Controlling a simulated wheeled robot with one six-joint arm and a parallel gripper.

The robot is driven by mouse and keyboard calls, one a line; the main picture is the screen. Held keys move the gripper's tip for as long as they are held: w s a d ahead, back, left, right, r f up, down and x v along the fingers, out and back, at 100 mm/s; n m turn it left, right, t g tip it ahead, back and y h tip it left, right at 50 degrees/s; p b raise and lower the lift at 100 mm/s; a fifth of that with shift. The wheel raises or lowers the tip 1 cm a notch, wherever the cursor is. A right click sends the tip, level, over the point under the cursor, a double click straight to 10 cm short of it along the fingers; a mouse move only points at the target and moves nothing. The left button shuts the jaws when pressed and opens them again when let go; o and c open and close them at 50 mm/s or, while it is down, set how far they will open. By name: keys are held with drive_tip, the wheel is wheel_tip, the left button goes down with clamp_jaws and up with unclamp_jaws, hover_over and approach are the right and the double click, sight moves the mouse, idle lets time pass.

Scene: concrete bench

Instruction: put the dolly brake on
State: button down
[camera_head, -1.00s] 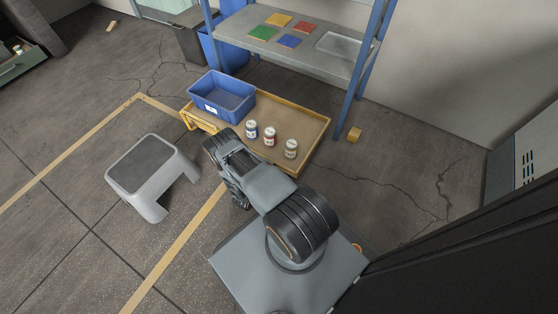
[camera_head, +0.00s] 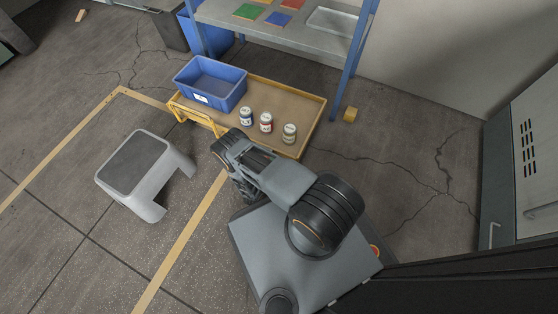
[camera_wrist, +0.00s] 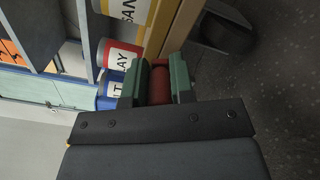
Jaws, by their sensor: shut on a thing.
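The dolly (camera_head: 285,97) is a low platform with a yellow rim and a yellow handle at its left end. Its edge (camera_wrist: 181,35) and a dark caster wheel (camera_wrist: 228,28) show in the wrist view. A red brake lever (camera_wrist: 160,84) juts out by the dolly's edge. My gripper (camera_wrist: 158,82) is shut on this red lever, one green-padded finger on each side. In the head view my arm hides the gripper and the lever. How far the lever is pressed cannot be told.
A blue bin (camera_head: 211,83) and three labelled cans (camera_head: 266,122) stand on the dolly. A grey step stool (camera_head: 138,158) stands to the left. A blue-framed shelf (camera_head: 330,39) is behind. Floor at right is clear.

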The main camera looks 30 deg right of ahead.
drive_tip(key=shift+f, duration=0.2)
drive_tip(key=c, duration=1)
unclamp_jaws()
